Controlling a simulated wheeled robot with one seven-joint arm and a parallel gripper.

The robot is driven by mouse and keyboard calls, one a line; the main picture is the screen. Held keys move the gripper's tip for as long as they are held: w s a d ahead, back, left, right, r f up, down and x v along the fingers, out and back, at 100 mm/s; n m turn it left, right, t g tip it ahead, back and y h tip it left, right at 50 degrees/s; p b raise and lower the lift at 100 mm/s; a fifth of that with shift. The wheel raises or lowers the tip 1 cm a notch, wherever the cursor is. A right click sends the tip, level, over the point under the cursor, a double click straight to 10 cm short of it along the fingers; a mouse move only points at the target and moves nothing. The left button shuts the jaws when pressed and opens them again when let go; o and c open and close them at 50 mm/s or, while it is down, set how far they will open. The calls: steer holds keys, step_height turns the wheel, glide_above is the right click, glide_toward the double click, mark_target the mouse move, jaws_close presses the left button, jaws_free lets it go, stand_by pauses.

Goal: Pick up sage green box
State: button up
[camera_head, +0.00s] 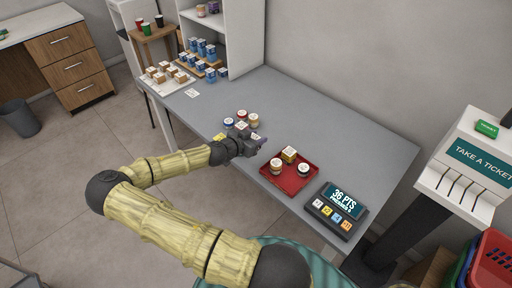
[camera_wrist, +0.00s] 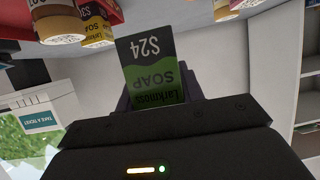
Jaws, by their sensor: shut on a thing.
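In the wrist view a green soap box (camera_wrist: 155,82) with a dark "$24" panel stands between the dark purple fingers of my gripper (camera_wrist: 160,92). The fingers are shut on it, and its lettering appears upside down. In the head view my gripper (camera_head: 260,143) is over the front part of the grey counter, between a cluster of jars and a red tray. The held box cannot be made out clearly there; my gripper and arm hide much of that spot.
Several jars (camera_head: 254,120) and small boxes sit just behind my gripper. The red tray (camera_head: 286,186), right of it, holds two jars and a yellowish box (camera_head: 289,154). A points terminal (camera_head: 335,210) stands at the counter's right front. The counter's back middle (camera_head: 320,115) is clear.

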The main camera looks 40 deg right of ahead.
steer(key=shift+r, duration=0.75)
steer(key=shift+a+f, duration=0.1)
